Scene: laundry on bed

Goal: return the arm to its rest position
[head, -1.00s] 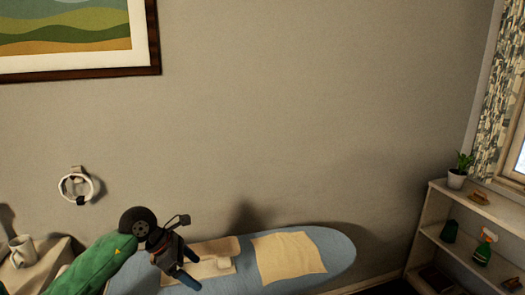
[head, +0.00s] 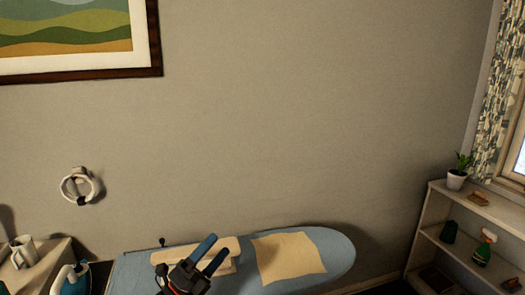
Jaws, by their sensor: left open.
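My left gripper (head: 220,247) shows at the bottom of the head view, with its two blue-tipped fingers spread apart and pointing up and right. Nothing is seen between them. It is in front of the blue ironing board (head: 335,252) and hides part of a cream folded item (head: 222,245) on it. My left arm behind the gripper is mostly below the picture. My right gripper is not in view.
A cream cloth (head: 289,256) lies flat on the board's right part. A teal iron (head: 68,280) and a mug (head: 23,251) are at the lower left. A white shelf (head: 430,228) with a potted plant (head: 457,172) and a spray bottle (head: 484,247) stands at the right.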

